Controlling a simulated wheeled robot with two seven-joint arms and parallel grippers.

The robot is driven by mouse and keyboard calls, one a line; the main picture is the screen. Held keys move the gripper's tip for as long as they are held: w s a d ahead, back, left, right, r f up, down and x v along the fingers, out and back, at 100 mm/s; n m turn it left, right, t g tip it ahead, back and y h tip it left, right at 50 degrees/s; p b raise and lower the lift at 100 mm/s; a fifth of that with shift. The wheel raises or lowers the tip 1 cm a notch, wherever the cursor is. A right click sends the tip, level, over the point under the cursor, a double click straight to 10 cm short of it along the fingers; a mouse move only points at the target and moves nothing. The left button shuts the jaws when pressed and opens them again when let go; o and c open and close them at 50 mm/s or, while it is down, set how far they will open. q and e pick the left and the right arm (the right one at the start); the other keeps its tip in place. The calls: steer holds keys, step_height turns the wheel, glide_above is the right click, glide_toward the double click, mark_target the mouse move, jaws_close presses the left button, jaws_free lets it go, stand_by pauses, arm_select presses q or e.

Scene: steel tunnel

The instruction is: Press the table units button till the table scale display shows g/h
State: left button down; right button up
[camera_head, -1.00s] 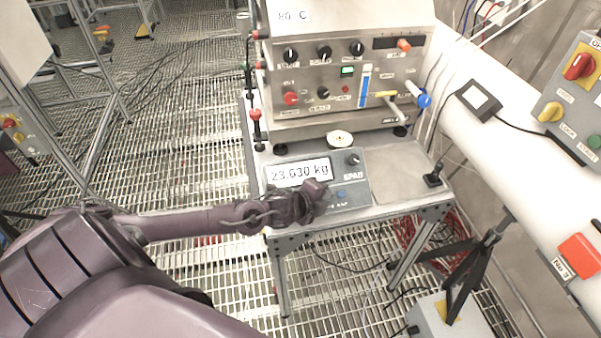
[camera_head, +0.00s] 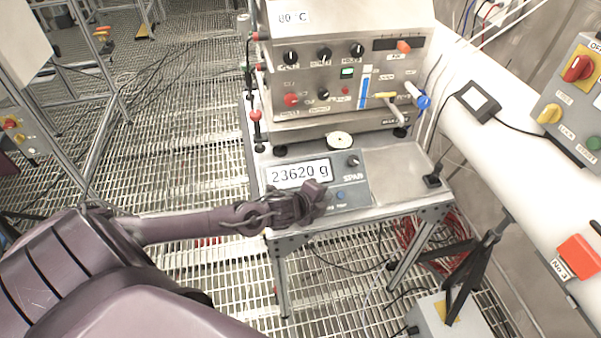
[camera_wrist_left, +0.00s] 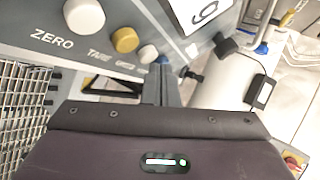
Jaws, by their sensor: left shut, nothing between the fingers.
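The table scale (camera_head: 356,180) has a grey panel whose display (camera_head: 299,173) reads about "23620 g". My left gripper (camera_head: 314,199) is shut and empty over the panel's front row of buttons, just below the display. In the left wrist view its closed fingers (camera_wrist_left: 161,82) point at the panel beside a small white button (camera_wrist_left: 147,53) and a blue one (camera_wrist_left: 163,60). A large white button marked ZERO (camera_wrist_left: 84,17) and a yellow button near the TARE label (camera_wrist_left: 125,40) lie to the left. The label by the small white button is hard to read. Finger contact cannot be told.
A steel control box (camera_head: 345,75) with knobs stands behind the scale. A bare metal plate (camera_head: 400,178) lies right of the panel. A white pipe (camera_head: 490,130) and a red-knobbed switch box (camera_head: 575,95) are at the right. Grating floor lies left.

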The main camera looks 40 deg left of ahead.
arm_select(q)
steer(key=shift+s+d+r+p, duration=0.15)
steer(key=shift+d+r+p, duration=0.15)
steer(key=shift+r+p, duration=0.35)
steer(key=r+p, duration=0.1)
steer(key=s+d+r+p, duration=0.2)
steer(key=shift+r+p, duration=0.3)
stand_by(0.4)
